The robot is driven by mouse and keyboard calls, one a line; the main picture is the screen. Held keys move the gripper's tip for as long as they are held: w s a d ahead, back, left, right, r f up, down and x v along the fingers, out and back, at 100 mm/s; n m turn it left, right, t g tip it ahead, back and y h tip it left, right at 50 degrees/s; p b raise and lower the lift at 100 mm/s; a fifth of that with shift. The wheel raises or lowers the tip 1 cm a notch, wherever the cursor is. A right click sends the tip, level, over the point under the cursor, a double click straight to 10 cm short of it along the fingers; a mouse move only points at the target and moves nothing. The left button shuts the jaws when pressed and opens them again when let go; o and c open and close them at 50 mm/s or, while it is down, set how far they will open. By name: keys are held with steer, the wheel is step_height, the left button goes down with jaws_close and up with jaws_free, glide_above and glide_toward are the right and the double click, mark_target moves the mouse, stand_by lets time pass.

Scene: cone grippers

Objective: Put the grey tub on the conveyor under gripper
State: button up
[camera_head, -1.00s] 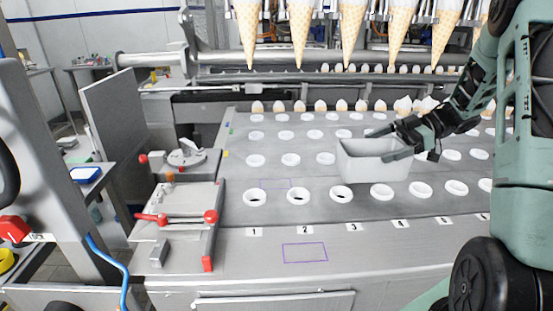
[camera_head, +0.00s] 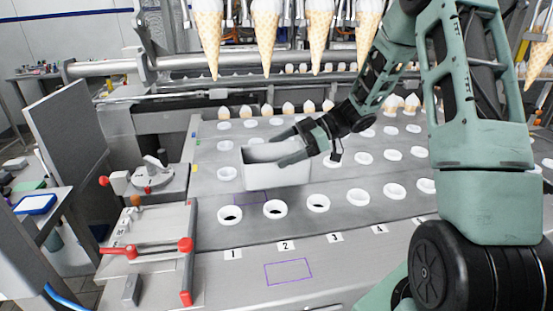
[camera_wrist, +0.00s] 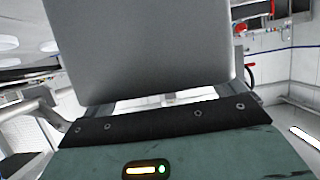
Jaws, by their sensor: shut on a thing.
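The grey tub (camera_head: 270,177) is in my gripper (camera_head: 290,145), held over the conveyor (camera_head: 330,222) in the head view. My gripper is shut on its right side, and the tub looks roughly level. The tub hides some of the white ring holders behind it. In the wrist view the tub (camera_wrist: 140,50) fills the upper middle as a plain grey face, and the fingertips are hidden. The hanging cone grippers (camera_head: 265,35) hold ice cream cones above and behind the tub. A purple outline (camera_head: 250,198) lies on the conveyor just below the tub.
Rows of white ring holders (camera_head: 318,203) cover the conveyor. Another purple outline (camera_head: 289,271) lies on the front ledge by the number labels. A panel with red-knobbed levers (camera_head: 148,255) stands at the left. Upright cones (camera_head: 288,108) line the back row.

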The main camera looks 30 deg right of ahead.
steer(key=shift+w+a, duration=0.35)
steer(key=shift+a, duration=0.45)
steer(key=shift+f, duration=1.75)
steer(key=shift+f, duration=0.1)
steer(key=o, duration=1)
steer(key=shift+c, duration=0.2)
steer(key=v, duration=1.2)
steer(key=shift+r+b, duration=0.2)
steer(key=shift+b, duration=0.25)
